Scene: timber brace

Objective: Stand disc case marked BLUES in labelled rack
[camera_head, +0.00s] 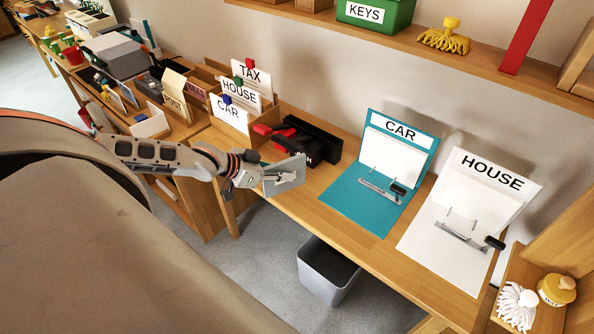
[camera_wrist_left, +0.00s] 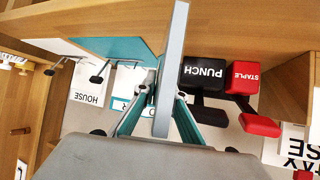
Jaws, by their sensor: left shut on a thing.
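My left gripper (camera_head: 268,177) is shut on a thin grey flat case (camera_head: 292,167) and holds it over the front edge of the desk, beside the black punch. In the left wrist view the case (camera_wrist_left: 173,65) shows edge-on as a long slab between the fingers of my left gripper (camera_wrist_left: 160,110). I cannot read any BLUES marking on it. I cannot pick out a disc rack with a BLUES label. My right gripper is not in view.
Cards marked TAX, HOUSE and CAR (camera_head: 229,112) stand behind. A teal CAR binder (camera_head: 350,205) and white HOUSE binder (camera_head: 430,255) lie open to the right. A grey bin (camera_head: 312,283) stands below.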

